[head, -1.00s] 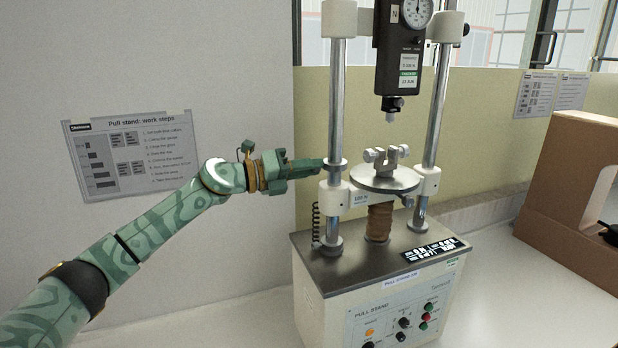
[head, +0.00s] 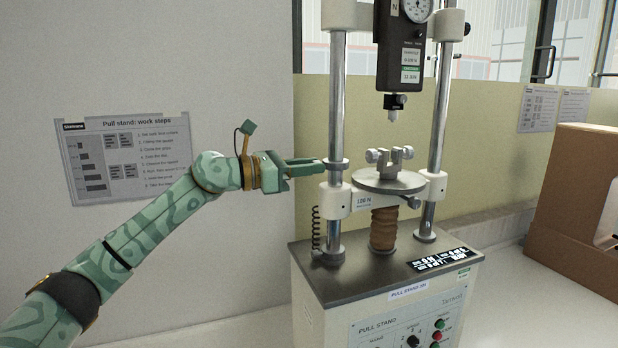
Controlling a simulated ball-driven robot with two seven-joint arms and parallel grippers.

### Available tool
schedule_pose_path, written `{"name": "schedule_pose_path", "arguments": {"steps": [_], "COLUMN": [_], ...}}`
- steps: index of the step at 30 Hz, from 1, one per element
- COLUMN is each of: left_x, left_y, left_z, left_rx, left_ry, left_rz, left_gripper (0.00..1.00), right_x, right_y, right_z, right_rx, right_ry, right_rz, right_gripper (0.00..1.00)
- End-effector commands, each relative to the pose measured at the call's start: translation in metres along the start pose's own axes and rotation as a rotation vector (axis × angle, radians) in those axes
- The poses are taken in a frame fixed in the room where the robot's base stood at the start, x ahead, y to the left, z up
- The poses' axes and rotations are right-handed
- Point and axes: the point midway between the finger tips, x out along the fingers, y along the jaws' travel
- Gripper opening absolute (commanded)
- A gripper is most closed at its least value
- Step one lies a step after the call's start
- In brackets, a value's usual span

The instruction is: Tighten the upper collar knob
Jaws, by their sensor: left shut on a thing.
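The pull stand has two upright steel columns. The upper collar (head: 338,165) is a thin metal ring around the left column (head: 337,110), just above the white crosshead block (head: 335,200). My left gripper (head: 320,165) reaches in from the left, its fingers level and shut at the collar's left side. The upper collar knob is hidden between the fingertips, so its turn cannot be read. My right gripper is not in view.
A force gauge (head: 401,55) hangs between the columns above a round table with a small clamp (head: 389,160). A coiled cord (head: 316,228) hangs left of the left column. A brown box (head: 570,210) stands at the right. The wall at left holds a work-steps sheet (head: 125,155).

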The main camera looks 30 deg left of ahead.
Motion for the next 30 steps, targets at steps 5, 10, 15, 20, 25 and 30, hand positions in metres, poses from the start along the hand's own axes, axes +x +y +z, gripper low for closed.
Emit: {"name": "schedule_pose_path", "arguments": {"steps": [5, 10, 15, 20, 25, 30], "left_x": [0.0, 0.0, 0.0, 0.0, 0.0, 0.0], "left_y": [0.001, 0.001, 0.001, 0.001, 0.0, 0.0], "left_z": [-0.003, -0.002, -0.001, 0.0, 0.001, 0.001], "left_rx": [0.147, 0.261, 0.341, 0.385, 0.405, 0.408], "left_ry": [0.0, -0.001, 0.0, -0.001, -0.001, -0.001], "left_rz": [0.002, 0.002, 0.002, 0.002, 0.002, 0.002], "left_gripper": [0.0, 0.0, 0.0, 0.0, 0.0, 0.0], "right_x": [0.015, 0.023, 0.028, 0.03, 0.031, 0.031], "right_y": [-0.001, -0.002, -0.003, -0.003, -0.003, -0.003], "right_z": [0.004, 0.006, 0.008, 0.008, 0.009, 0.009], "right_rx": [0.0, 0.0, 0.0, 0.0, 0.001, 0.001], "right_ry": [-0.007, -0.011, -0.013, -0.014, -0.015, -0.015], "right_rz": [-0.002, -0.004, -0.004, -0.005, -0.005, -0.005], "right_gripper": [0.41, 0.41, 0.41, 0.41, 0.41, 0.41]}}
